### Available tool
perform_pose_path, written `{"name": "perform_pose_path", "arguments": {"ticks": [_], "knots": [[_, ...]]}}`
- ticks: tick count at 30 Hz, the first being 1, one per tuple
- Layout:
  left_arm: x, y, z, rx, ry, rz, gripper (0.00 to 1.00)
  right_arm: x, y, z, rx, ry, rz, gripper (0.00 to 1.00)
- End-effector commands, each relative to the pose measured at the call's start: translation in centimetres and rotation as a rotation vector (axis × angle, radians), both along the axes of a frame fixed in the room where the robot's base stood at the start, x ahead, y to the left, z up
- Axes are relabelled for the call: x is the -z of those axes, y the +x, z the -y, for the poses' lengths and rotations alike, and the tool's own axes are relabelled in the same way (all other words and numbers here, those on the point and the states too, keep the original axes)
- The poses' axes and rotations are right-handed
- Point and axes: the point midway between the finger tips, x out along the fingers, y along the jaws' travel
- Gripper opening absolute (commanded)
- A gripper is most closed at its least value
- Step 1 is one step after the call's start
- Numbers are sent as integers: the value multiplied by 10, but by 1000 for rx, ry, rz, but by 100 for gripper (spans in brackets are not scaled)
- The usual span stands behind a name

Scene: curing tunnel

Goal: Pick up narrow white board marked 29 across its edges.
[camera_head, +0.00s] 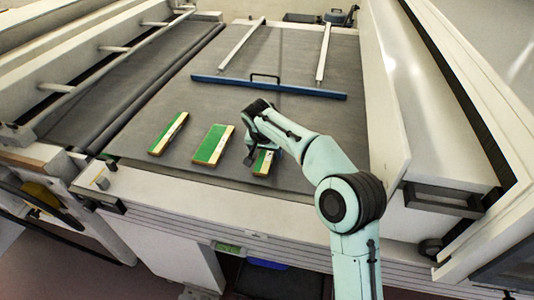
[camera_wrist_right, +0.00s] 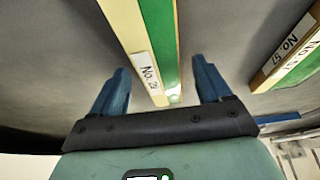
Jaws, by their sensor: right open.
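A narrow board (camera_head: 263,162) with a green strip and pale cream edges lies on the grey belt under my right gripper (camera_head: 264,150). In the right wrist view the board (camera_wrist_right: 128,28) runs between the two blue fingers of my right gripper (camera_wrist_right: 161,84). Its white label reads No. 2 and a second digit that is hard to read, perhaps 29. My right gripper is open, with a finger on each side of the board and gaps showing beside it. In the head view the hand hides the board's far part. My left gripper is not in view.
A wider green-topped board (camera_head: 213,144) and a narrow one (camera_head: 168,134) lie to the left on the belt. A labelled board, seemingly No. 57, shows in the wrist view (camera_wrist_right: 285,58). A blue bar with a handle (camera_head: 270,87) crosses the belt behind. A white housing (camera_head: 440,95) stands right.

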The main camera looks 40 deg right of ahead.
Motion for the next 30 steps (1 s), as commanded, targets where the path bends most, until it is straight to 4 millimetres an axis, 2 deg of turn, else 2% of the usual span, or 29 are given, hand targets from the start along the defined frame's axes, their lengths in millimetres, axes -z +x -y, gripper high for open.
{"name": "perform_pose_path", "arguments": {"ticks": [3, 4, 9, 10, 19, 23, 26, 30], "knots": [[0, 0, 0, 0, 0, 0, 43, 0, 0, 0, 0, 0, 0, 78], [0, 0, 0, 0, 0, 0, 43, 0, 0, 0, 0, 0, 0, 74], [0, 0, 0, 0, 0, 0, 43, 0, 0, 0, -1, 0, 0, 19], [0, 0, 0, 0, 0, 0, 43, 0, 0, 0, -1, 0, 0, 17], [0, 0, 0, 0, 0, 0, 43, -2, 0, 0, 0, -1, 1, 16], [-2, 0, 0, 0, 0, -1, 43, -9, 0, 0, 0, -1, 1, 16], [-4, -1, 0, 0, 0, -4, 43, -21, 1, -1, -1, -1, 3, 16], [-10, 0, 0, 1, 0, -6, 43, -48, 1, -1, 0, 0, 4, 16]]}}
